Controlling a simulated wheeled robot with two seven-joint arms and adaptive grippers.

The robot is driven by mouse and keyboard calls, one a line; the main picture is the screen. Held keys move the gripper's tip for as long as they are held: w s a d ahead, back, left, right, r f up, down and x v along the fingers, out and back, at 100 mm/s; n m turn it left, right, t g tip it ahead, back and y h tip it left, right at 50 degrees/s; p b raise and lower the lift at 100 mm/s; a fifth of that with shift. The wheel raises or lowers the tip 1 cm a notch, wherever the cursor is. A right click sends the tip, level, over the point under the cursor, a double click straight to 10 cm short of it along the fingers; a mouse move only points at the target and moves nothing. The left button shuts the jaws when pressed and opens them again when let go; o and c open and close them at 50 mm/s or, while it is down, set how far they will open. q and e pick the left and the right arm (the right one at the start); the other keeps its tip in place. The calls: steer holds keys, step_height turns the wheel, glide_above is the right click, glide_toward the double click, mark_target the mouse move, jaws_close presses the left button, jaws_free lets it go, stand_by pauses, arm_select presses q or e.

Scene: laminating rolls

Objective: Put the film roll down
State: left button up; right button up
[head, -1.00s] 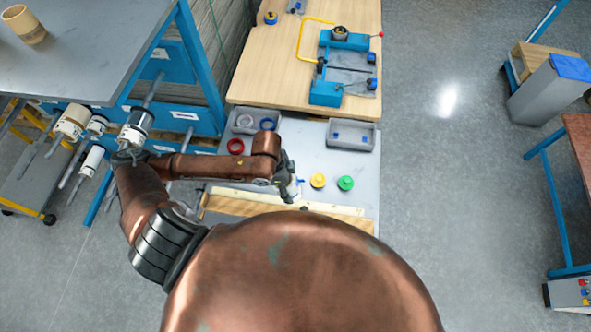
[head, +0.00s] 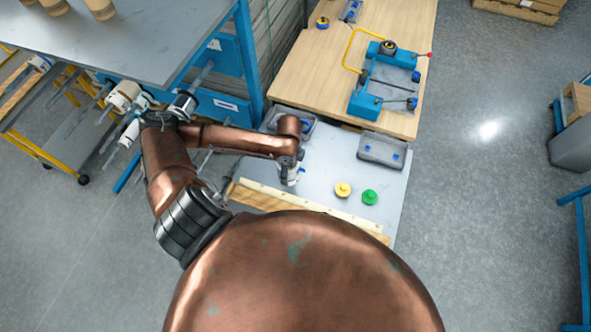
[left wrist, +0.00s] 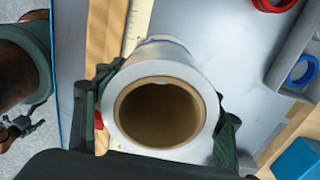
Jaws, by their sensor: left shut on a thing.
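The film roll (left wrist: 180,68) is a pale, shiny roll with a brown cardboard core. In the left wrist view its open end faces the camera. My left gripper (left wrist: 164,112) is shut on it, with one dark finger on each side. The gripper shows small in the head view (head: 292,170), over the grey worktop (head: 323,155), left of the yellow piece. The roll's far end is hidden, and I cannot tell whether it touches the worktop.
A yellow piece (head: 343,190) and a green piece (head: 369,197) stand on the worktop. A grey tray (head: 382,150) lies behind them. A blue jig (head: 365,104) is on the wooden table. Rolls on rods (head: 124,95) stand at left. A pale strip (head: 310,203) edges the front.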

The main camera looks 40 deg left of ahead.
arm_select(q)
steer(key=w+f, duration=0.2)
steer(key=w+a+f, duration=0.1)
steer(key=w+f, duration=0.1)
steer(key=f, duration=0.1)
steer(key=shift+a+f, duration=0.15)
steer(key=shift+w+a+f+p, duration=0.1)
steer(key=shift+f+p, duration=0.1)
steer(key=shift+f, duration=0.7)
steer(key=shift+w+f+p, duration=0.1)
steer(key=shift+f+p, duration=0.05)
steer(key=shift+f, duration=0.7)
steer(key=o, duration=1.4)
steer(key=shift+o, duration=0.2)
step_height(320, 180, up, 12)
steer(key=shift+b, duration=0.45)
steer(key=shift+w, duration=0.1)
